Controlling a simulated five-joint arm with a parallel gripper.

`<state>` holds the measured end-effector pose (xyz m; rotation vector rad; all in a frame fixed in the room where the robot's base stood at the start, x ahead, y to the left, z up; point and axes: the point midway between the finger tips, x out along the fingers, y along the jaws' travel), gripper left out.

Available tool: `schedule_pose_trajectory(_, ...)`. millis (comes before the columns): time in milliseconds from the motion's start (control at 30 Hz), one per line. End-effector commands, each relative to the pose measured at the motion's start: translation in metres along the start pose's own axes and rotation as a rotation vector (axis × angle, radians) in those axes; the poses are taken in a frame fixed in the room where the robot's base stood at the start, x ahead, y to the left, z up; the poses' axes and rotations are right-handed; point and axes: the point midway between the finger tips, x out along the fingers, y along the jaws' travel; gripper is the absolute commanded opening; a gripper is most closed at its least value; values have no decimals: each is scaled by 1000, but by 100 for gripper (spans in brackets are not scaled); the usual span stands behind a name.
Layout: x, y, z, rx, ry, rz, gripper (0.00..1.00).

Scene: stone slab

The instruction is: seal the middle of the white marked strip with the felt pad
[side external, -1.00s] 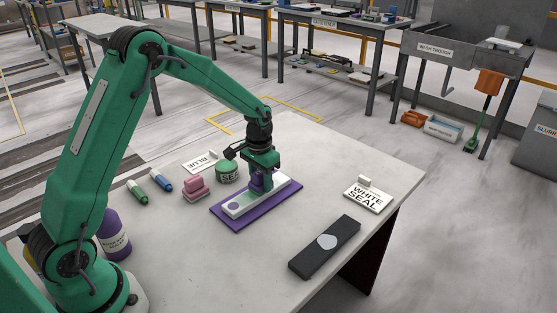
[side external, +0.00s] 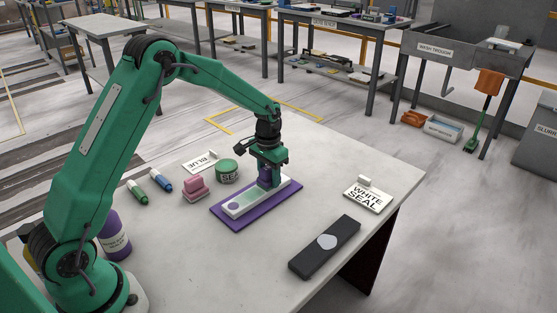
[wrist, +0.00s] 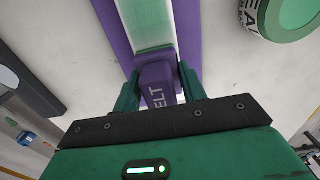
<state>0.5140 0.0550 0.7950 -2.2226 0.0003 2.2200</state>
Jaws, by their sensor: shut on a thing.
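My gripper (side external: 267,172) is shut on the purple felt pad (side external: 265,180), whose lettering ends in "ELT" in the wrist view (wrist: 158,85). The pad is over the far right part of the white strip (side external: 228,211) and looks down on it or very close; the contact is hidden.
A green round "SEAL" tin (side external: 227,172), a pink block (side external: 193,190) and a "BLUE" card (side external: 200,162) stand left of the mat. A "WHITE SEAL" sign (side external: 368,195) and a black bar with a pale patch (side external: 325,247) lie to the right. Two marker pens (side external: 150,187) lie further left.

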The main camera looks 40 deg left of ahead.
Motion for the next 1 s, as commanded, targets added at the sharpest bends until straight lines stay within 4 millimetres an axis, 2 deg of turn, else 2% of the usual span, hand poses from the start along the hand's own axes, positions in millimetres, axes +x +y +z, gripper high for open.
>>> schedule_pose_trajectory(367, -4, 0, 0, 0, 2, 0, 23)
schedule_pose_trajectory(1000, -49, 0, 0, 0, 3, 0, 23)
